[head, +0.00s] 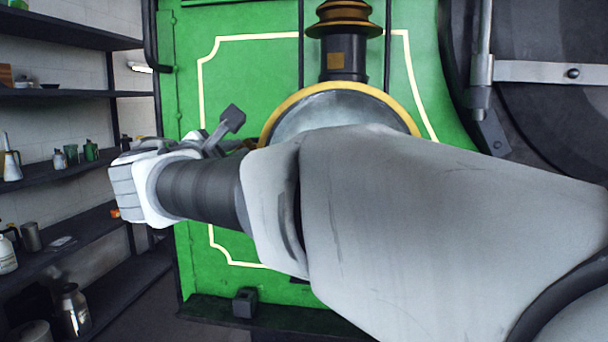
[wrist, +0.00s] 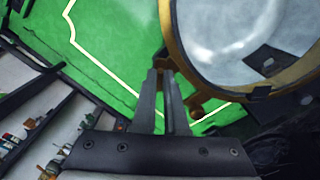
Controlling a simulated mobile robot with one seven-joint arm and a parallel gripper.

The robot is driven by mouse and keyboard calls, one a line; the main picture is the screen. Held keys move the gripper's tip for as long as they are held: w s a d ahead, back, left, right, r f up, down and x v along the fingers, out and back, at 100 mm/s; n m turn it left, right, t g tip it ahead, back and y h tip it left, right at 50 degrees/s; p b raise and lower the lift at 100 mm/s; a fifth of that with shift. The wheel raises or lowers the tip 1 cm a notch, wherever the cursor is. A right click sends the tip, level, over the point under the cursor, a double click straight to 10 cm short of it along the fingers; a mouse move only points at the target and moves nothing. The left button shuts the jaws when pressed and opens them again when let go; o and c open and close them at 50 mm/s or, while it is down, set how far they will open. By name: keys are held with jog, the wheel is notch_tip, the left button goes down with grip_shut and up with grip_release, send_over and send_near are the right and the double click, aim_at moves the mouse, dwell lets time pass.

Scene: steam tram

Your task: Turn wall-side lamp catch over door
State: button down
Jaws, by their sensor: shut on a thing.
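The round lamp (head: 318,108) with a gold rim is on the green panel in the head view. My arm covers its lower part. In the wrist view the lamp's glass (wrist: 225,35) and gold rim fill the upper right. A small dark-brown catch (wrist: 162,59) sits at the left edge of the rim, on the shelf side. My gripper (wrist: 163,72) has its two narrow fingers close together, with the tips on this catch. The fingers hide part of it, so its exact angle is unclear. In the head view my wrist hides the contact.
The green panel (head: 225,80) with a cream line lies behind the lamp. Dark shelves (head: 60,94) with bottles and cans stand at the left. A dark round door (head: 540,110) with a metal strap is at the right. A dark chimney-like top (head: 343,55) rises above the lamp.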

jog(key=m+b, duration=0.2)
jog(key=b, duration=0.1)
jog(key=m+b, duration=0.3)
jog(key=f+m+b, duration=0.1)
jog(key=m+b, duration=0.2)
jog(key=shift+d, duration=0.15)
jog(key=shift+r+m, duration=0.1)
jog(key=shift+m, duration=0.3)
jog(key=c, duration=1)
grip_release()
jog(key=shift+o, duration=0.2)
jog(key=shift+s, duration=0.2)
